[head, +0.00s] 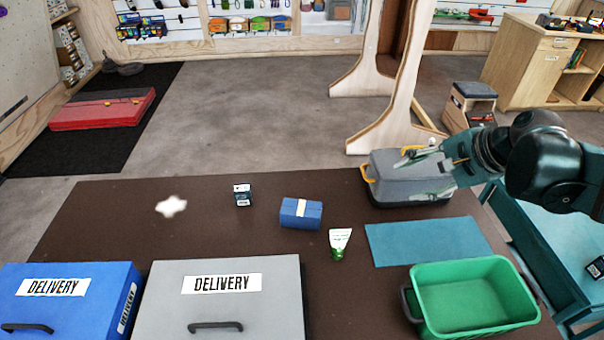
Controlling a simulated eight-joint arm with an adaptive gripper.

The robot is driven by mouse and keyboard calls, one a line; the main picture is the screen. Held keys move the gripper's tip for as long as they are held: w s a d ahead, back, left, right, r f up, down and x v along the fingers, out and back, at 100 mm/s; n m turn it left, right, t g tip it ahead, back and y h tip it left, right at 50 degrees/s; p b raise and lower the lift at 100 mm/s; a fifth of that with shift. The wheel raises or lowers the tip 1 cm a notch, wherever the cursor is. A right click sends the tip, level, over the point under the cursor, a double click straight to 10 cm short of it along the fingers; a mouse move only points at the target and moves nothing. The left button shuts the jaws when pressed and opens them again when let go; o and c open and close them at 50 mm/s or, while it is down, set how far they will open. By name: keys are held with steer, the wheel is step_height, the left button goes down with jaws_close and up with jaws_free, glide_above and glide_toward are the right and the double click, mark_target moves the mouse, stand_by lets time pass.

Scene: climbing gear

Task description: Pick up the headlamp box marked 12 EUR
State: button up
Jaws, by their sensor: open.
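A small dark box (243,195) with a white label stands on the brown table, left of the middle. A similar dark box (596,267) lies on the teal surface at the right edge, partly cut off by the frame. Both could be headlamp boxes; the print is too small to read, so I cannot tell which bears 12 EUR. My gripper (410,174) is open at the right, in front of or above the grey case in this view, with nothing seen in it. It is well to the right of the dark box on the table.
On the table are a blue block with a white band (288,213), a white-green tube (339,244), a white crumpled item (171,206), a grey case (388,163), a teal mat (428,241), a green bin (484,330), and blue (75,302) and grey (250,306) delivery boxes.

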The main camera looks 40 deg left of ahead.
steer(key=a+f+m+g+y, duration=0.1)
steer(key=a+f+g+y, duration=0.2)
steer(key=a, duration=1.2)
steer(key=m+g, duration=0.2)
steer(key=g, duration=0.6)
glide_toward(246, 187)
steer(key=shift+s+a+f+h, duration=0.15)
steer(key=shift+s+a, duration=0.3)
steer(key=shift+a, duration=0.1)
steer(key=shift+s+a+f+h, duration=0.15)
steer(key=shift+s+a, duration=0.35)
steer(key=shift+a, duration=0.05)
steer(key=shift+s+a+f, duration=0.25)
steer(key=shift+s+a, duration=0.05)
steer(key=shift+s, duration=0.05)
steer(key=shift+b+x, duration=0.4)
steer(key=shift+x, duration=0.85)
